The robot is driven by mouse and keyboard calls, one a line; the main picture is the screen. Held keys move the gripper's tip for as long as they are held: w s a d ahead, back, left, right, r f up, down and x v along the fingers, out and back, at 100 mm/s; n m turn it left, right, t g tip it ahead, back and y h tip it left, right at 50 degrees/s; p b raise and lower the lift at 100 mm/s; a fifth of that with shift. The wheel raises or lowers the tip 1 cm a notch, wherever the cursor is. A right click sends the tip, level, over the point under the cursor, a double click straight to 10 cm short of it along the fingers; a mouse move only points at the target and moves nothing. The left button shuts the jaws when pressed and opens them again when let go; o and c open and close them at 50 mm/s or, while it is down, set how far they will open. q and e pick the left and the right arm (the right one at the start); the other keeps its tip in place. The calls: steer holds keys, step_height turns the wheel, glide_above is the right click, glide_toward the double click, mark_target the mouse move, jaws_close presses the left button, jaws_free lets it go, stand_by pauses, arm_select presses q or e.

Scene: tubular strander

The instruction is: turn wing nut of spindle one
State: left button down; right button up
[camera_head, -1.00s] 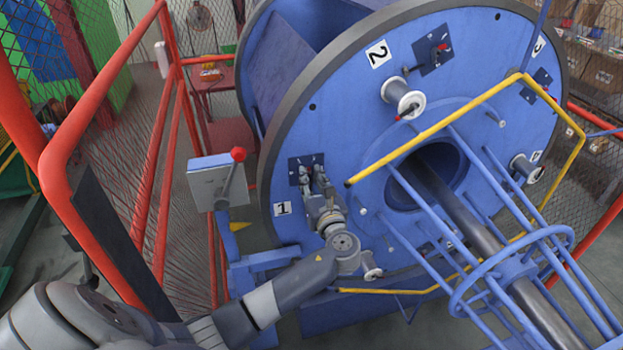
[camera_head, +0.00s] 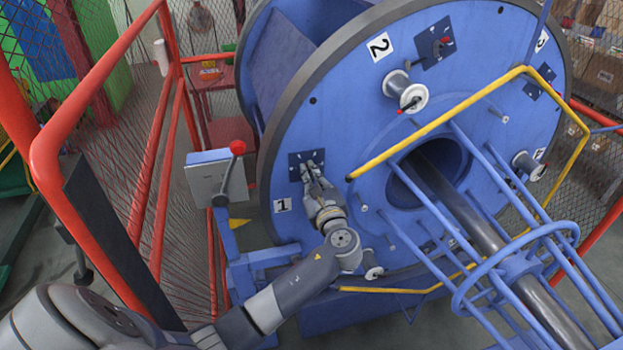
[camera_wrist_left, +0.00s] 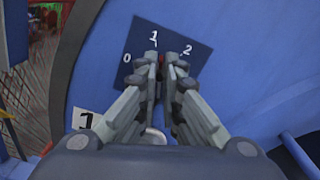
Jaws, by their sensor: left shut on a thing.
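The wing nut of spindle one is mostly hidden between my left gripper's fingers. A small red part of it (camera_wrist_left: 183,64) shows at the fingertips in the left wrist view. It sits at a dark blue plate (camera_wrist_left: 201,50) marked 0, 1 and 2, on the blue disc beside the label 1 (camera_head: 282,205). My left gripper (camera_head: 312,170) is at this plate, its fingers shut on the wing nut; it fills the lower middle of the left wrist view (camera_wrist_left: 162,62). My right gripper is not in view.
The big blue disc (camera_head: 330,110) also carries spindle two's plate (camera_head: 434,43) and a spool (camera_head: 408,92). A yellow bar frame (camera_head: 440,124) and blue rods stand right of my gripper. A grey box (camera_head: 216,178) with a red-knobbed lever and red railings (camera_head: 100,85) are left.

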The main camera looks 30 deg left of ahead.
arm_select(q)
steer(key=shift+s+a+f+n+b, duration=0.1)
steer(key=shift+f+n+b, duration=0.1)
steer(key=shift+n+b, duration=2.95)
steer(key=shift+s+f+n+b, duration=0.15)
steer(key=shift+n+b, duration=2.15)
steer(key=shift+n, duration=1.65)
steer(key=shift+w, duration=0.1)
steer(key=c, duration=1.8)
jaws_free()
steer(key=shift+o, duration=0.2)
steer(key=shift+r, duration=0.1)
steer(key=v, duration=0.7)
steer(key=shift+s, duration=0.25)
